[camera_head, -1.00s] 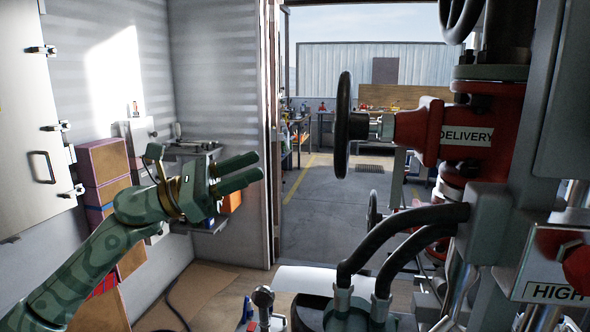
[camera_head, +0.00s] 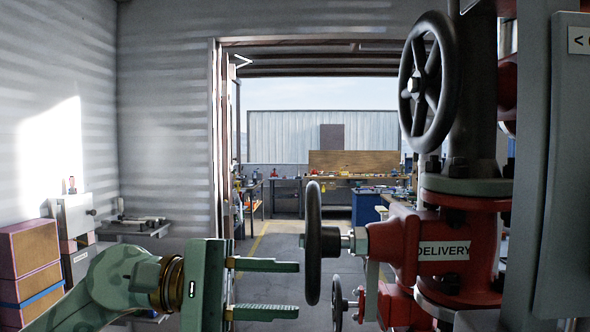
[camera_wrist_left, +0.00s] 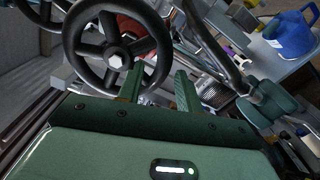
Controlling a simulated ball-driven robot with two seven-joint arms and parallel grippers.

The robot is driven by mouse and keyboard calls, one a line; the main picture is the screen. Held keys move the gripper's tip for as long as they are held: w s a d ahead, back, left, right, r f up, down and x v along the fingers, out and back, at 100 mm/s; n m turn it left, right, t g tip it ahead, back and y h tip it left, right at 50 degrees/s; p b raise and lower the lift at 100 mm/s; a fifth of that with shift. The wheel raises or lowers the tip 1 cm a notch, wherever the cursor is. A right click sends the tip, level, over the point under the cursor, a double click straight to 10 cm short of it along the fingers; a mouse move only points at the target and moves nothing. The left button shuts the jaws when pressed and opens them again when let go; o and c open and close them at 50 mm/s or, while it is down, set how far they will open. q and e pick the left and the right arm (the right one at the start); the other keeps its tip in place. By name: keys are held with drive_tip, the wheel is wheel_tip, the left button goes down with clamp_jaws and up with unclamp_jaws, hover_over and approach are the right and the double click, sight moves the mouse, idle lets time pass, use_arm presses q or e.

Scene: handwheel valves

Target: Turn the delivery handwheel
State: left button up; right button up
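The delivery handwheel (camera_head: 313,243) is a black wheel seen nearly edge-on in the head view, on a stem out of the red valve body (camera_head: 392,246) with a DELIVERY label (camera_head: 443,250). My left gripper (camera_head: 282,289) is to the left of the wheel, its two fingers apart and pointing right, with nothing between them. In the left wrist view a black spoked handwheel (camera_wrist_left: 85,45) with a hexagonal hub lies just beyond the fingers (camera_wrist_left: 160,88). The fingertips look close to its rim; I cannot tell whether they touch. My right gripper is not in view.
A larger black handwheel (camera_head: 428,82) stands above on the same valve stack. A smaller handwheel (camera_head: 337,303) sits below. A grey cabinet (camera_head: 562,170) closes off the right. Stacked boxes (camera_head: 30,262) are at the left.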

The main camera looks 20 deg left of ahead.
use_arm(q)
drive_tip(key=p+x, duration=0.1)
drive_tip(key=x, duration=0.2)
drive_tip(key=shift+p, duration=0.3)
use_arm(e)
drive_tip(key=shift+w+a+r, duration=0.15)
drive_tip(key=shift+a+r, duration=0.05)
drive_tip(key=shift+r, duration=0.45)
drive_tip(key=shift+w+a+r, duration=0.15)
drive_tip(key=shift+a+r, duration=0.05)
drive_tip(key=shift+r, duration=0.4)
use_arm(q)
drive_tip(key=shift+w, duration=0.1)
clamp_jaws()
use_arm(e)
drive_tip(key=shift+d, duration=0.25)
